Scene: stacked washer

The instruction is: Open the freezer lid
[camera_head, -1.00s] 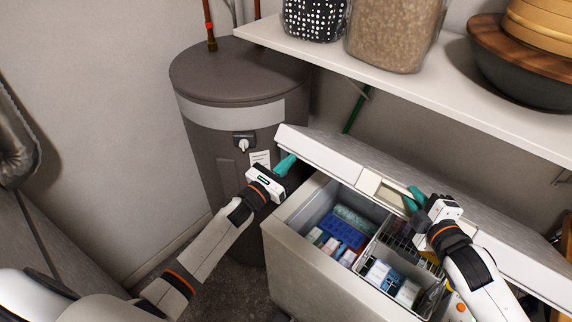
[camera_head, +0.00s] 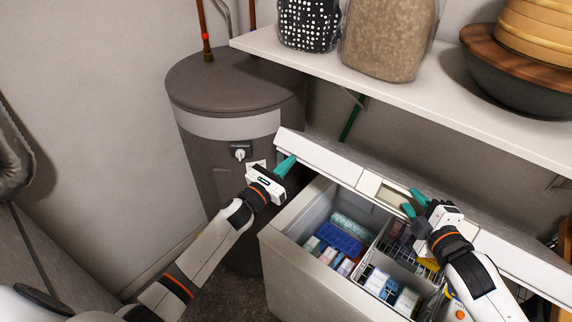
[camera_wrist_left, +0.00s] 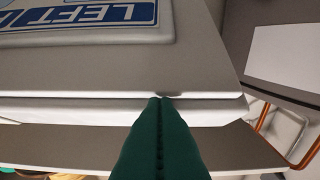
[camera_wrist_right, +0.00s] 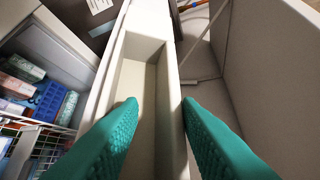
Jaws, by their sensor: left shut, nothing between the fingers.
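The white freezer lid (camera_head: 335,165) is raised and tilted up. The chest freezer (camera_head: 305,272) below it shows its inside, with boxes and wire baskets. My left gripper (camera_head: 286,166) is shut and empty, its tips at the lid's edge near the left corner; the left wrist view shows the closed fingers (camera_wrist_left: 160,105) against the lid edge. My right gripper (camera_head: 412,202) is open at the lid's recessed handle (camera_head: 383,190). In the right wrist view one finger (camera_wrist_right: 125,115) is over the handle recess (camera_wrist_right: 138,75) and the other is beyond the lid's rim.
A white shelf (camera_head: 425,97) with jars and a bowl (camera_head: 520,92) hangs above and behind the lid. A dark grey cylindrical tank (camera_head: 232,95) stands left of the freezer. The freezer holds a blue tray (camera_head: 340,237) and a wire basket (camera_head: 385,270).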

